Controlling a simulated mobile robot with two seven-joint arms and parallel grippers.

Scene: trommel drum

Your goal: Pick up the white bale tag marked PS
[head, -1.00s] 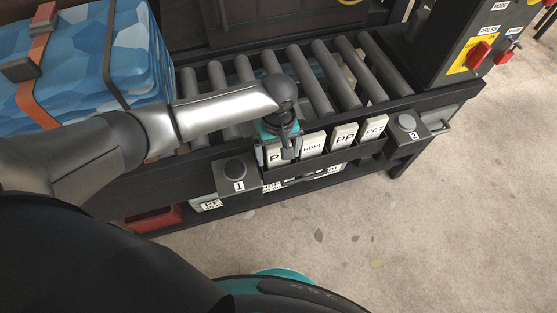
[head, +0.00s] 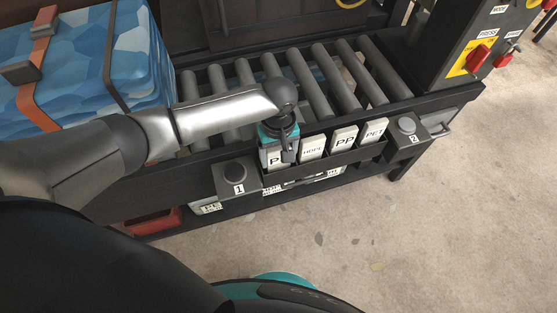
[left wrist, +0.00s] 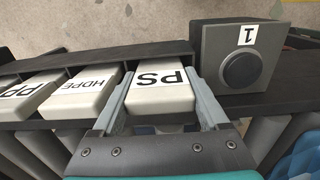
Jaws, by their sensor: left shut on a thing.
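The white bale tag marked PS (left wrist: 161,92) sits at the end of a row of tags, and in the head view its face (head: 275,159) is partly hidden by my gripper. My left gripper (head: 282,155) reaches down over it from above. In the left wrist view the two fingers (left wrist: 160,95) lie along both sides of the tag, shut on it. The tag's lower part is inside the dark rack (head: 325,162). My right gripper does not show.
Tags marked HDPE (head: 312,147), PP (head: 343,139) and PET (head: 373,130) stand beside it. Button box 1 (head: 236,175) is close on the left, button box 2 (head: 407,130) on the right. Rollers (head: 315,85) and a blue bale (head: 80,60) lie behind.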

